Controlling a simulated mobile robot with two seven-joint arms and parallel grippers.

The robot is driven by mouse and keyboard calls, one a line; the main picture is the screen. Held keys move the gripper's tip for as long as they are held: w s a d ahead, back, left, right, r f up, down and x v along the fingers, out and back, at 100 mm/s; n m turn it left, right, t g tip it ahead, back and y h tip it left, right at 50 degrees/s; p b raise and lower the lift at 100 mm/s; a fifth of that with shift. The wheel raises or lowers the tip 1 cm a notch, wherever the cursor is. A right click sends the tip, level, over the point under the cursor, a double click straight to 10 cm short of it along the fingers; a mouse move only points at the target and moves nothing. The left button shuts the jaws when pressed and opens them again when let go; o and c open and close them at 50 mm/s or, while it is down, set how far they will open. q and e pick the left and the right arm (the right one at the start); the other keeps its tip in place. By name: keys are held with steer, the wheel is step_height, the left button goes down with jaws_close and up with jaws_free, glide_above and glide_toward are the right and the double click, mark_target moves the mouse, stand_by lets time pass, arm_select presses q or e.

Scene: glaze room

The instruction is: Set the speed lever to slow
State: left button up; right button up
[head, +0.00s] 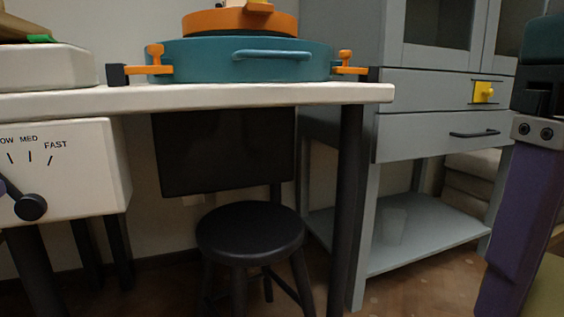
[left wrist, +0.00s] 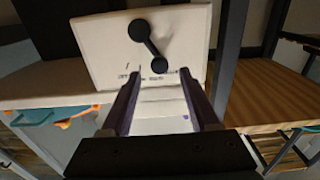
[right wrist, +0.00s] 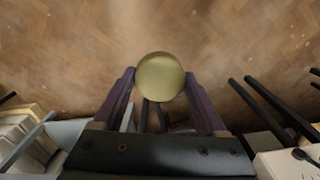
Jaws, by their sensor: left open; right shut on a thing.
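The white control box (head: 75,170) hangs under the tabletop at the left of the head view, with MED, FAST and a cut-off label ending in OW. The black speed lever (head: 30,207) turns on a round hub there; its arm runs up and left, out of view. In the left wrist view the lever's knob (left wrist: 160,66) stands between the open fingers of my left gripper (left wrist: 158,74), off to the slow side of its hub. Whether they touch cannot be told. My right gripper (right wrist: 160,80) is shut on a round olive-yellow thing (right wrist: 160,76).
A teal pot-like vessel (head: 190,70) with orange clamps stands on the white tabletop (head: 250,95). A black stool (head: 250,232) stands below. A grey cabinet (head: 430,85) with a yellow-handled drawer is at the right. A translucent cup (head: 390,227) is on its low shelf.

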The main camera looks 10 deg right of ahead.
arm_select(q)
steer(key=shift+x, duration=1.3)
steer(key=shift+c, duration=0.2)
jaws_close()
